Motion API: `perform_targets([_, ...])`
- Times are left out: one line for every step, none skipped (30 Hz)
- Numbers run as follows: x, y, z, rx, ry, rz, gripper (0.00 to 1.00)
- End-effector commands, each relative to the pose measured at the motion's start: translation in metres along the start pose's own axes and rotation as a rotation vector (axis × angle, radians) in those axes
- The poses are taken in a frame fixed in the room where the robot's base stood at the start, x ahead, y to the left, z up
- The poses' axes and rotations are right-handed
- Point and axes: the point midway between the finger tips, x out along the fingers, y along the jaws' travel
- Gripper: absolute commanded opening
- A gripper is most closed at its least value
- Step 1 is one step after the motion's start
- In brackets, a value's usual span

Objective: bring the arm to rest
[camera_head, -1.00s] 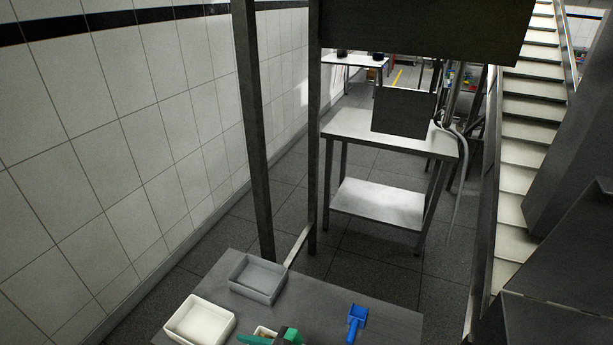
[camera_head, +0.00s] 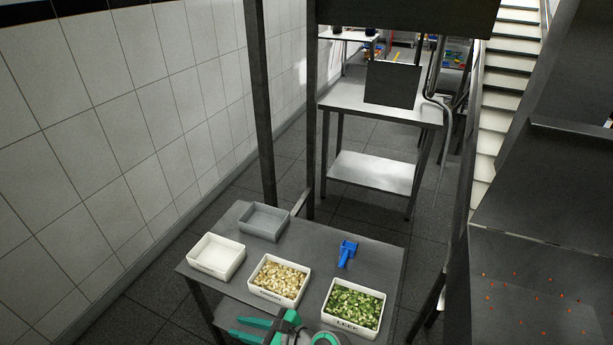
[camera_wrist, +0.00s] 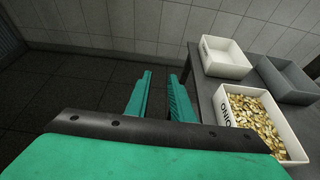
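My gripper (camera_head: 236,328) shows at the bottom of the head view, in front of the near edge of the steel table (camera_head: 311,245). In the wrist view its two green fingers (camera_wrist: 160,76) are apart, with only dark floor between them. It holds nothing. The fingers point away to the left of the table, whose edge runs along their right side in the wrist view.
On the table are an empty white bin (camera_head: 217,257), an empty grey bin (camera_head: 264,221), a bin of chopped onion (camera_head: 279,280), a bin of green leek (camera_head: 353,306) and a blue tool (camera_head: 346,253). A tiled wall (camera_head: 120,140) runs along the left.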

Motion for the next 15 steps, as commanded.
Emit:
perform_targets([0.001,0.001,-0.003,-0.005,0.002,-0.007,0.21])
perform_targets([0.001,0.002,-0.006,-0.014,0.006,-0.017,0.21])
perform_targets([0.002,0.003,-0.009,-0.027,0.008,-0.031,0.21])
perform_targets([0.002,0.003,-0.012,-0.037,0.010,-0.041,0.21])
perform_targets([0.002,0.004,-0.015,-0.047,0.014,-0.051,0.21])
perform_targets([0.002,0.004,-0.018,-0.060,0.019,-0.065,0.21])
perform_targets([0.003,0.005,-0.021,-0.071,0.022,-0.076,0.21])
perform_targets([0.003,0.006,-0.024,-0.083,0.026,-0.087,0.21])
perform_targets([0.003,0.007,-0.029,-0.098,0.033,-0.102,0.21])
perform_targets([0.003,0.007,-0.032,-0.113,0.038,-0.115,0.21])
perform_targets([0.003,0.008,-0.035,-0.126,0.043,-0.127,0.21])
perform_targets([0.002,0.010,-0.040,-0.146,0.053,-0.146,0.21])
perform_targets([0.002,0.011,-0.044,-0.163,0.060,-0.158,0.21])
perform_targets([0.002,0.012,-0.048,-0.178,0.068,-0.173,0.21])
perform_targets([0.001,0.013,-0.054,-0.202,0.081,-0.192,0.21])
